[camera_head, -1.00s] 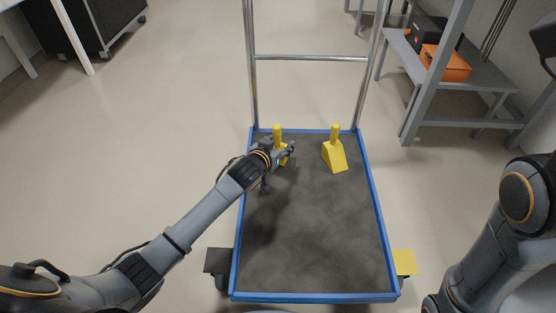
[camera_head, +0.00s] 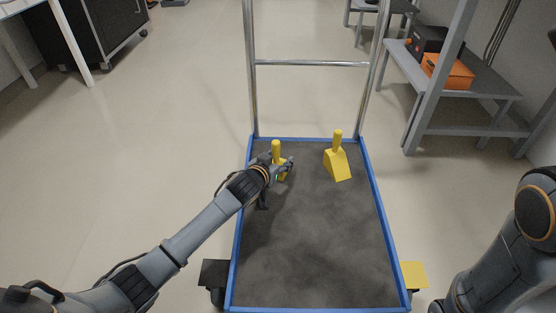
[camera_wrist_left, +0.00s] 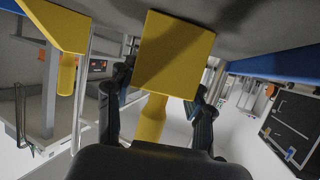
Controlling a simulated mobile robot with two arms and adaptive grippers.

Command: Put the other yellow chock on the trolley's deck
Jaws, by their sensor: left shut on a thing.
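The trolley's deck (camera_head: 312,245) is dark grey with a blue rim. One yellow chock (camera_head: 338,165) stands on the deck at the far right, handle up; it also shows at the top left of the left wrist view (camera_wrist_left: 52,28). The other yellow chock (camera_head: 276,150) is at the far left of the deck, partly hidden by my left gripper (camera_head: 284,166). In the left wrist view my gripper's fingers (camera_wrist_left: 158,112) are on both sides of this chock's handle, shut on it. Whether its base touches the deck I cannot tell. My right gripper is out of view.
The trolley's metal push handle (camera_head: 312,63) rises behind the deck. A grey shelf (camera_head: 470,85) with an orange box (camera_head: 448,72) stands at the right. A dark cabinet (camera_head: 95,35) stands at the back left. The deck's front is clear.

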